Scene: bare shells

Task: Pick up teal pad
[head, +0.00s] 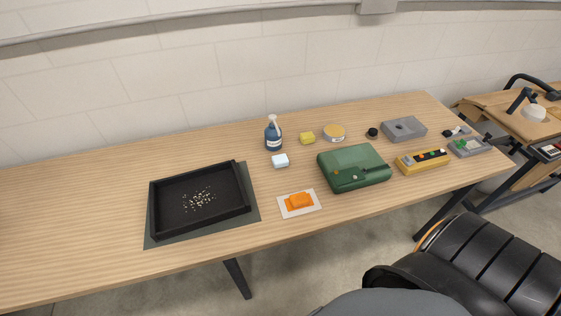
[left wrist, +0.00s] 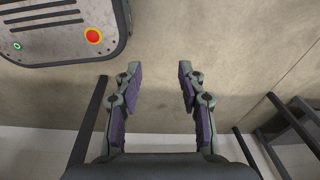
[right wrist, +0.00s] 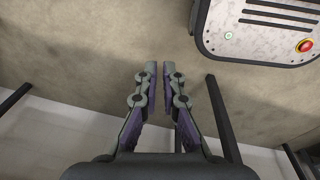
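No pad of a clear teal colour stands out in the head view. A flat dark grey-green mat (head: 155,236) lies under the black tray; I cannot tell whether either is the teal pad. My left gripper (left wrist: 160,72) shows in the left wrist view, open and empty above the floor. My right gripper (right wrist: 160,68) shows in the right wrist view, empty, its fingertips a narrow gap apart. Neither gripper shows in the head view, and both are away from the tabletop things.
The black tray (head: 153,208) holds pale bits. A blue bottle (head: 273,137), yellow sponge (head: 307,138), round tin (head: 334,133), green case (head: 352,168), yellow device (head: 422,161), grey block (head: 404,129) and orange item (head: 300,201) stand rightward. The table's left is clear. A black chair (head: 470,262) is in front.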

